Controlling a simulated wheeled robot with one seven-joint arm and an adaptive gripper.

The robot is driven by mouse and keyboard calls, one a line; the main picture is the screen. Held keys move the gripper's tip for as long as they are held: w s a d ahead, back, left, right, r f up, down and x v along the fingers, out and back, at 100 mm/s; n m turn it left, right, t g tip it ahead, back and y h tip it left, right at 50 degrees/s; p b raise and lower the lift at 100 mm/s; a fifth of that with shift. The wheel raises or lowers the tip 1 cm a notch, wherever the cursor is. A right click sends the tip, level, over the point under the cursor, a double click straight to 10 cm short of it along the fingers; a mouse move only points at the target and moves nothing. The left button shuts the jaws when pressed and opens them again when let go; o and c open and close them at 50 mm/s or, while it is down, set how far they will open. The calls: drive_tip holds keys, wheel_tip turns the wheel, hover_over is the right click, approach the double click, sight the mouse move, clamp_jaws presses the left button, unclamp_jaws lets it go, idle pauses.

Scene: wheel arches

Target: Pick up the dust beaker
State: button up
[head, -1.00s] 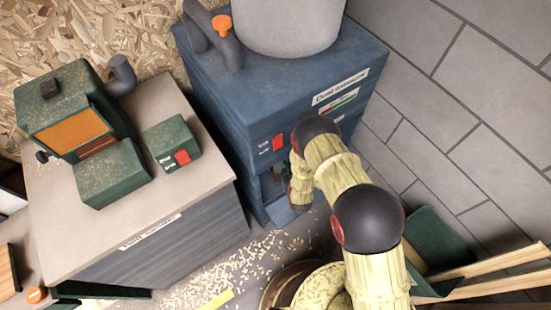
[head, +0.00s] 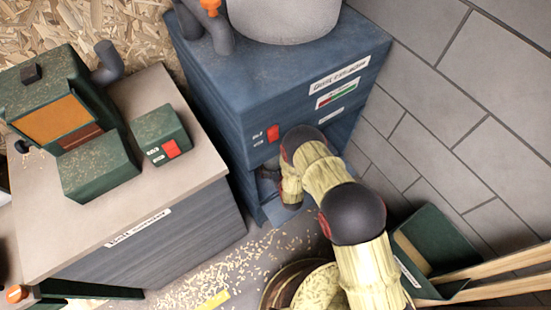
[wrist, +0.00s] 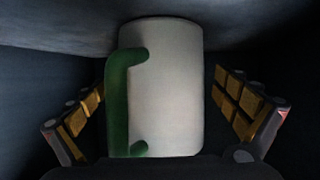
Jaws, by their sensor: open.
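The dust beaker (wrist: 175,95) is a pale cylinder with a green handle on its left side. It stands upright in a dark recess and fills the middle of the wrist view. My gripper (wrist: 160,105) is open, with one finger on each side of the beaker. The left finger is near the handle, and a gap shows on the right. In the head view my arm reaches into the low opening of the blue dust extractor (head: 270,70). The beaker and my fingers are hidden there.
The recess has dark walls on both sides and a low ceiling close above the beaker. A workbench (head: 200,190) with a green machine (head: 55,95) stands to the left. A green bin (head: 435,240) with planks is at the right. Shavings lie on the floor.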

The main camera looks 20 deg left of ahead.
drive_tip(key=shift+w+a+f, duration=0.1)
drive_tip(key=shift+w+a, duration=0.05)
drive_tip(key=shift+w, duration=0.05)
drive_tip(key=shift+c, duration=0.8)
drive_tip(key=c, duration=1.2)
drive_tip(key=shift+c, duration=0.2)
